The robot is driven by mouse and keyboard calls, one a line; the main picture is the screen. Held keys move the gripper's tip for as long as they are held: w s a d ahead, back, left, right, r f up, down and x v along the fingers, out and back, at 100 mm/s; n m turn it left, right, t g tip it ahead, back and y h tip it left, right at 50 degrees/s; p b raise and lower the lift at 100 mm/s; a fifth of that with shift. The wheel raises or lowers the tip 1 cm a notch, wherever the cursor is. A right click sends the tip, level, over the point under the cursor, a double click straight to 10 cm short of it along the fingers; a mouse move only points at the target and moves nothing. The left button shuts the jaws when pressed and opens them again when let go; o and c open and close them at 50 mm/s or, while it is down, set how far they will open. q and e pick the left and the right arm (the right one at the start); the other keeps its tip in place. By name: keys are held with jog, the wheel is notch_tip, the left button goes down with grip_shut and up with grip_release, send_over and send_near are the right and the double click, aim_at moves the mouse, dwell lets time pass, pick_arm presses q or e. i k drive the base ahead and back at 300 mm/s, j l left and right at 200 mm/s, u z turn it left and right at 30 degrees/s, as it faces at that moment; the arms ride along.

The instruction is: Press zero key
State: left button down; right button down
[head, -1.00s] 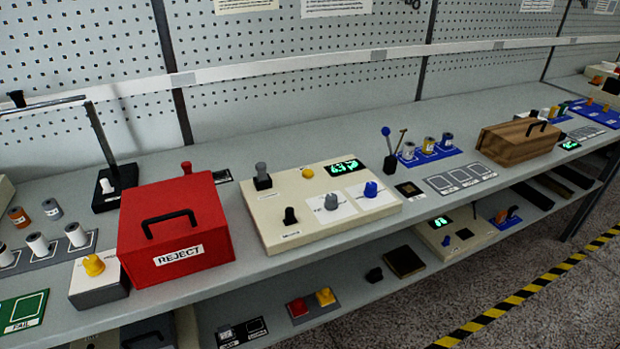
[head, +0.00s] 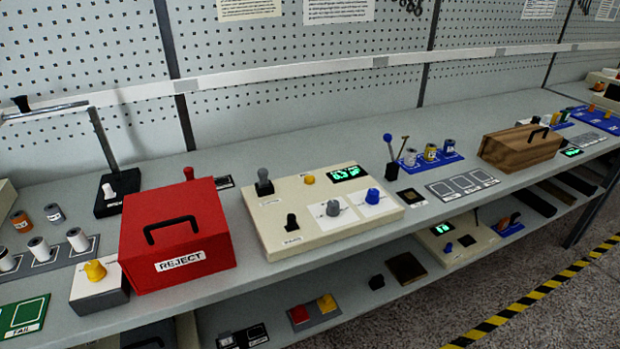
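A cream control panel (head: 285,243) lies on the upper shelf in the middle of the head view. It carries a yellow key (head: 308,180), a green-lit display (head: 348,173), a grey knob (head: 333,208), a blue knob (head: 373,196), a grey lever (head: 264,184) and a black lever (head: 291,222). The labels are too small to read, so I cannot tell which key is the zero key. Neither of my grippers is in view.
A red REJECT box (head: 194,271) stands left of the panel, with a yellow-knobbed block (head: 101,297) beside it. A wooden box (head: 519,153) and a blue spool tray (head: 449,160) stand to the right. A lower shelf (head: 371,301) holds more devices.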

aim_at(309, 180)
jog(key=i+l, duration=0.2)
jog(key=l, duration=0.15)
jog(key=i+l+u, duration=0.15)
jog(key=l, duration=0.2)
jog(key=i+l, duration=0.15)
jog(key=l, duration=0.2)
jog(key=i+l+u, duration=0.15)
jog(key=l, duration=0.25)
jog(key=i+l, duration=0.15)
jog(key=l, duration=0.25)
jog(key=i+u, duration=0.05)
